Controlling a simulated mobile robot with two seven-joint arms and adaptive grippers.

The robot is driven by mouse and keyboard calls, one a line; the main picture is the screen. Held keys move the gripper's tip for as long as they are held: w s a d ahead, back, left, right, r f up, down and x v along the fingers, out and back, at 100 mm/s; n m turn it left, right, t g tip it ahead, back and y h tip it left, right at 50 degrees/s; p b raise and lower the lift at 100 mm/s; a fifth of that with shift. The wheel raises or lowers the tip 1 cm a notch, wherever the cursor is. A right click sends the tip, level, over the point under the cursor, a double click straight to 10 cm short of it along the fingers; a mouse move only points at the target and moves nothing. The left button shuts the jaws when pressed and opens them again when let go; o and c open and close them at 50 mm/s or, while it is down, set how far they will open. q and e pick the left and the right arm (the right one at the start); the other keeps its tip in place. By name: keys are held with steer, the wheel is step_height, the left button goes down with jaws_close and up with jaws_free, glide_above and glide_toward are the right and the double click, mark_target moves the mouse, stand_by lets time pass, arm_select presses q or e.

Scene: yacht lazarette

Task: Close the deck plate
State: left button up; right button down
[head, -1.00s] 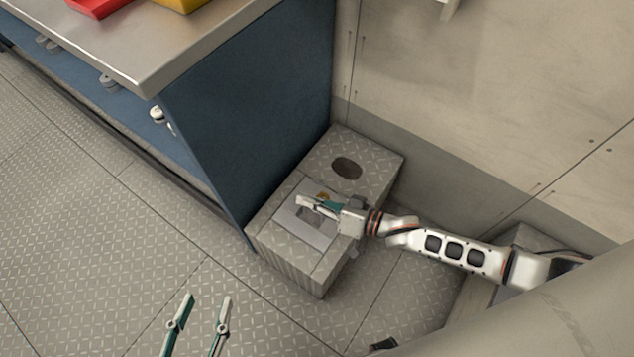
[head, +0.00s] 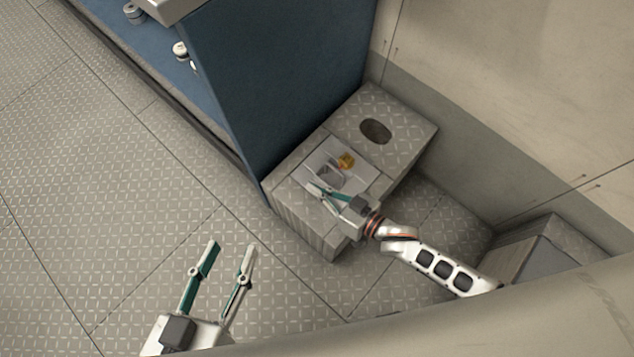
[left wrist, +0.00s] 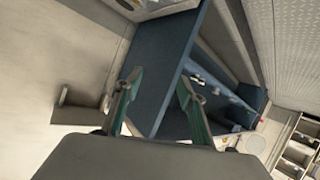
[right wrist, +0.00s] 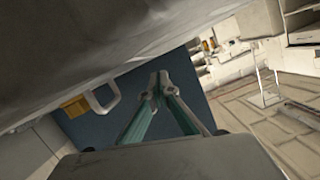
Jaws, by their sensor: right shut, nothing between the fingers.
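The deck plate (head: 314,163) is a light grey panel on top of a low, diamond-patterned box. It carries a pale grey handle or recess (head: 330,174) and a small yellow part (head: 346,160). I cannot tell whether the panel lies flat or is tilted. My right gripper (head: 314,189) is shut and empty, over the panel's near edge; contact cannot be told. In the right wrist view, a pale loop handle (right wrist: 98,101) and a yellow part (right wrist: 75,106) show left of the shut fingertips (right wrist: 158,80). My left gripper (head: 232,246) is open and empty above the floor, left of the box.
The box top (head: 405,115) has a dark oval opening (head: 376,131) behind the plate. A blue cabinet (head: 290,75) stands against the box's left side, and a pale wall (head: 500,60) rises behind. Another grey box (head: 545,255) is at right. The patterned floor (head: 110,200) at left is clear.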

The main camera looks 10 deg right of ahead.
arm_select(q)
steer(key=shift+s+f, duration=0.1)
steer(key=shift+s, duration=0.05)
arm_select(e)
steer(key=shift+r, duration=0.1)
steer(key=shift+w+r+p, duration=0.15)
steer(key=shift+r+p, duration=0.15)
steer(key=r+p, duration=0.1)
steer(key=r, duration=0.1)
steer(key=shift+w+r+p, duration=0.3)
steer(key=shift+r+p, duration=0.05)
steer(key=shift+p, duration=0.05)
steer(key=shift+w+r+p, duration=0.1)
steer(key=shift+r+p, duration=0.45)
steer(key=shift+r, duration=0.25)
arm_select(q)
steer(key=s+a+f+m+g+y+p, duration=0.1)
steer(key=a+f+m+p, duration=0.1)
steer(key=a, duration=0.3)
steer(key=shift+s+a+m, duration=0.2)
steer(key=shift+s+m, duration=0.1)
steer(key=shift+s, duration=0.1)
arm_select(e)
steer(key=s+f+v, duration=0.1)
steer(key=v, duration=0.9)
steer(key=shift+s+a, duration=0.2)
steer(key=shift+a, duration=0.05)
